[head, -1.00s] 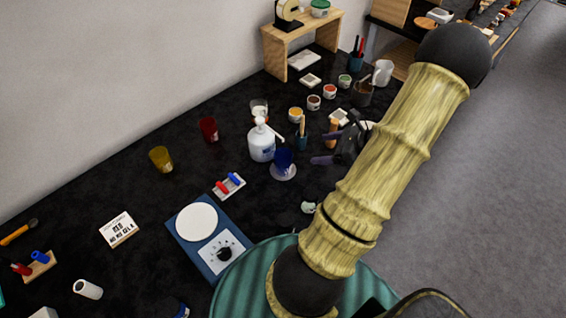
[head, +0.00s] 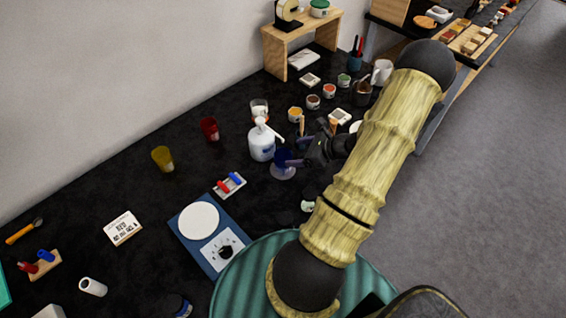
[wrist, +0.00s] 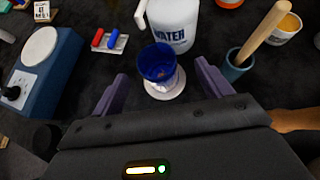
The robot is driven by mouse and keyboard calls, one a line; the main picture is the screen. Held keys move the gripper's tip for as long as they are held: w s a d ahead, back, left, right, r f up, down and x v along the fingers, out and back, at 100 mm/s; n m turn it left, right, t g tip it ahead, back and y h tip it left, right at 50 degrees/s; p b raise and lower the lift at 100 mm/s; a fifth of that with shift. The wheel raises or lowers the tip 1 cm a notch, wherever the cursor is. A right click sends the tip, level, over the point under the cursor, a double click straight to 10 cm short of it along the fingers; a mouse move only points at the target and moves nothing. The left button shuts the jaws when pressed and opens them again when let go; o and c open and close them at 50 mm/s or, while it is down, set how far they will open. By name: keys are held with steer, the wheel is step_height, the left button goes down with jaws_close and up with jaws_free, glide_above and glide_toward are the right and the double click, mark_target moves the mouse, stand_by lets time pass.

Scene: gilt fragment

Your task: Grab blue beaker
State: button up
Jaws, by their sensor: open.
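The blue beaker (wrist: 157,63) stands upright on a round white coaster (wrist: 166,88) in the wrist view, in front of a white bottle marked WATER (wrist: 172,22). In the head view the beaker (head: 282,157) is beside the white pump bottle (head: 262,143). My gripper (wrist: 160,82) is open, with its purple fingers spread to the left and right of the beaker's near side. Nothing is held. In the head view my gripper (head: 300,160) is at the right of the beaker, and its far finger is partly hidden.
A blue cup with a wooden handle (wrist: 237,66) stands close to the right finger. Red (head: 209,129) and yellow (head: 162,158) cups stand farther left.

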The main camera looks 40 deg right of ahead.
mark_target(276, 155)
steer(key=p+x, duration=0.1)
steer(key=x, duration=0.3)
steer(key=shift+s+a+p, duration=0.1)
steer(key=shift+a+p, duration=0.2)
steer(key=shift+p, duration=0.1)
steer(key=shift+w+a+f, duration=0.15)
steer(key=shift+w+f, duration=0.1)
steer(key=shift+f, duration=0.05)
steer(key=c, duration=1.3)
steer(key=shift+c, duration=0.2)
steer(key=shift+r, duration=0.25)
steer(key=s+d+r+b, duration=0.1)
steer(key=s+d+b, duration=0.2)
steer(key=s, duration=0.5)
steer(key=s+d+r+b, duration=0.2)
steer(key=s+d, duration=0.3)
steer(key=s, duration=0.3)
steer(key=shift+b, duration=0.45)
